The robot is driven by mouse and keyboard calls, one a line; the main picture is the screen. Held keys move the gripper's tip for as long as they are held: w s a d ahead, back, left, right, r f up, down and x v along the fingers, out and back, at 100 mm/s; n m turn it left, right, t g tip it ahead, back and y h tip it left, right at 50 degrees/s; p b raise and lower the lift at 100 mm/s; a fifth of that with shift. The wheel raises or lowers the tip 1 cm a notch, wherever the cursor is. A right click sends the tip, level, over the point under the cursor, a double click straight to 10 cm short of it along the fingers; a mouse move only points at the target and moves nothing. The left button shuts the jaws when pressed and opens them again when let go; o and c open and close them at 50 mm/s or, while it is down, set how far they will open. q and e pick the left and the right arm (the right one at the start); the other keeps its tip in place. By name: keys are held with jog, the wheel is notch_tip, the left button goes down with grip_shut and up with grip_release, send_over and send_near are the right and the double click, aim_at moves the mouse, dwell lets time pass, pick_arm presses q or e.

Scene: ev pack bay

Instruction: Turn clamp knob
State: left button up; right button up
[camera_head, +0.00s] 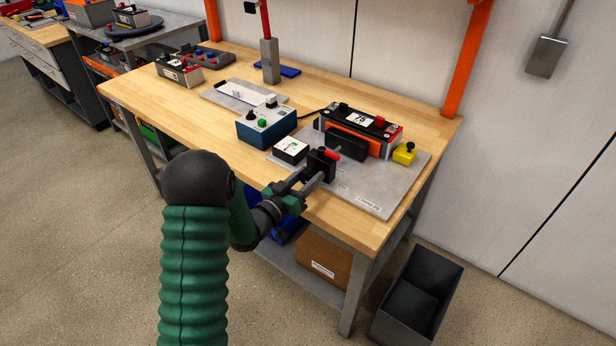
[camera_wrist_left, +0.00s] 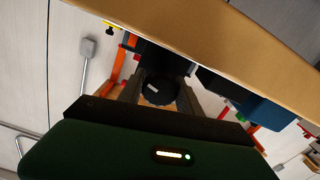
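The clamp (camera_head: 321,163) is a black block with a red-tipped lever, standing on a grey plate (camera_head: 374,199) at the front edge of the workbench. Its dark round knob (camera_wrist_left: 158,91), with a small white mark, shows in the left wrist view. My left gripper (camera_head: 307,182) reaches the clamp from the front. In the left wrist view, one finger of my left gripper (camera_wrist_left: 158,98) is on each side of the knob. I cannot tell whether the fingers touch it. In the head view the knob is largely hidden by the gripper. My right gripper is not in view.
Beside the clamp are a small white-faced gauge (camera_head: 291,150), a blue control box (camera_head: 266,126), a battery module (camera_head: 361,128) and a yellow button box (camera_head: 404,153). A dark bin (camera_head: 440,275) stands on the floor at right. Free benchtop (camera_head: 190,108) lies to the left.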

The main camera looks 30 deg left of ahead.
pick_arm(q)
jog(key=c, duration=0.5)
jog(key=shift+c, duration=0.2)
jog(key=shift+m, duration=0.3)
jog(key=m+b, duration=0.2)
jog(key=m, duration=0.1)
jog(key=shift+f, duration=0.1)
jog(key=shift+m+b, duration=0.75)
jog(key=shift+m, duration=0.35)
jog(key=o, duration=1.4)
jog(key=shift+c, duration=0.2)
